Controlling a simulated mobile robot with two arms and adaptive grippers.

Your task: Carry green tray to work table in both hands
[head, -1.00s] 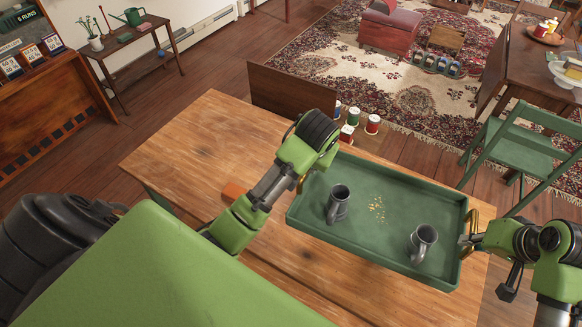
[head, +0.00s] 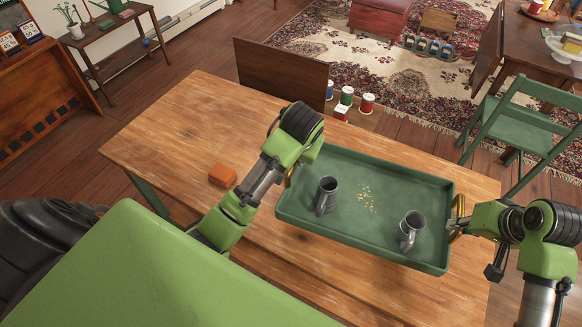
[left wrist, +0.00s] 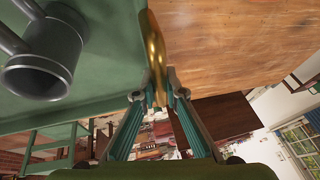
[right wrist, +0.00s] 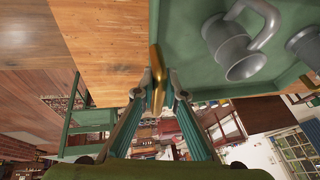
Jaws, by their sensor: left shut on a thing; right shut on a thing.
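The green tray (head: 395,178) is level above the right part of the wooden work table (head: 165,135); whether it touches the top I cannot tell. Two dark grey mugs (head: 327,195) (head: 411,231) stand upright on it, with yellowish crumbs (head: 366,198) between them. My left gripper (head: 289,176) is at the tray's left end, shut on a brass handle that shows in the left wrist view (left wrist: 155,60). My right gripper (head: 457,226) is shut on the brass handle at the right end, also seen in the right wrist view (right wrist: 156,75).
An orange block (head: 222,175) lies on the table left of my left arm. A green chair (head: 520,130) stands to the right. The table's left part is clear.

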